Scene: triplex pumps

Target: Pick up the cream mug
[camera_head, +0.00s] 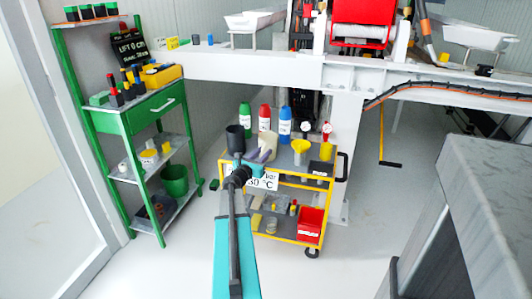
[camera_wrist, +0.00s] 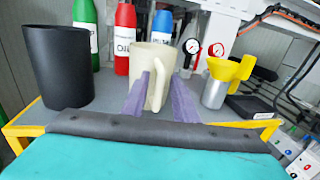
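The cream mug (camera_wrist: 150,58) stands upright on the grey top of the yellow cart (camera_wrist: 20,131), with its handle (camera_wrist: 157,92) turned towards my wrist camera. In the head view the mug (camera_head: 267,141) is partly hidden behind my gripper (camera_head: 258,156). In the wrist view my gripper (camera_wrist: 161,98) has its two purple fingers apart, one to each side of the handle. The left finger overlaps the lower front of the mug in the picture. I cannot tell whether either finger touches it.
A black cup (camera_wrist: 64,66) stands left of the mug. Green (camera_wrist: 84,25), red (camera_wrist: 125,38) and blue (camera_wrist: 162,26) bottles stand close behind. A yellow-topped silver container (camera_wrist: 215,92) and a black tray (camera_wrist: 250,106) are to the right. A green shelf (camera_head: 150,108) stands left.

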